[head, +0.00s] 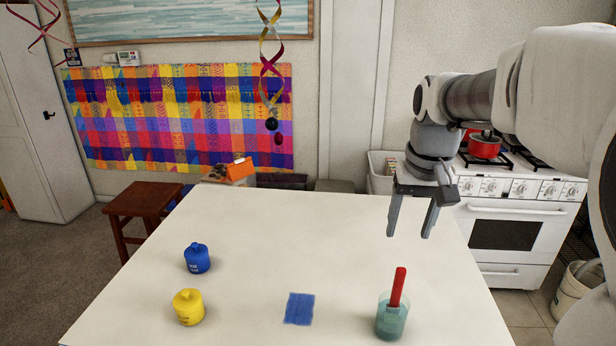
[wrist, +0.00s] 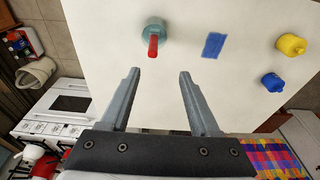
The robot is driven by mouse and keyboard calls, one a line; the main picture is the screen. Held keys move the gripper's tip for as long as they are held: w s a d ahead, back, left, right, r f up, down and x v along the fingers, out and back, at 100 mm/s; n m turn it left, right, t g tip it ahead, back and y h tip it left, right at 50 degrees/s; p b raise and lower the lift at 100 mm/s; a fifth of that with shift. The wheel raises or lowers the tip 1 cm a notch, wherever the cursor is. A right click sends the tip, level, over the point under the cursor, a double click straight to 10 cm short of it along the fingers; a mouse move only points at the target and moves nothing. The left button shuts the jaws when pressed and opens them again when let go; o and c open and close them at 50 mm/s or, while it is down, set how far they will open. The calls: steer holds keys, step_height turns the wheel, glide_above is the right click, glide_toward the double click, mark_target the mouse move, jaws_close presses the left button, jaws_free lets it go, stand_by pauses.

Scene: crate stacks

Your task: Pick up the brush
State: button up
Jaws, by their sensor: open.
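The brush has a red handle (head: 398,287) that sticks up and leans slightly out of a translucent teal cup (head: 391,322) at the front right of the white table. Its lower end is inside the cup and hard to make out. In the wrist view the red handle (wrist: 153,46) and the cup (wrist: 151,26) lie beyond my fingertips, a little left of the middle. My gripper (head: 409,236) is open and empty, fingers pointing down, above the table's right side and behind the cup in the head view. It also shows in the wrist view (wrist: 158,72).
A blue cloth square (head: 299,309) lies flat left of the cup. A blue pot (head: 197,259) and a yellow pot (head: 188,307) stand on the left. The white table (head: 270,240) is otherwise clear. A stove (head: 510,230) with a red pot (head: 485,148) stands behind right.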

mark_target(403, 267)
steer(key=shift+g, duration=0.3)
steer(key=w+f, duration=0.1)
steer(key=f, duration=0.3)
steer(key=w+d+f, duration=0.1)
steer(key=f, duration=0.3)
steer(key=w+d+f, duration=0.1)
steer(key=f, duration=0.4)
steer(key=shift+w+d+f, duration=0.1)
steer(key=shift+w, duration=0.3)
step_height(403, 267, down, 5)
steer(key=shift+s+r+p, duration=0.15)
steer(key=shift+p, duration=0.15)
steer(key=shift+f, duration=0.5)
jaws_close()
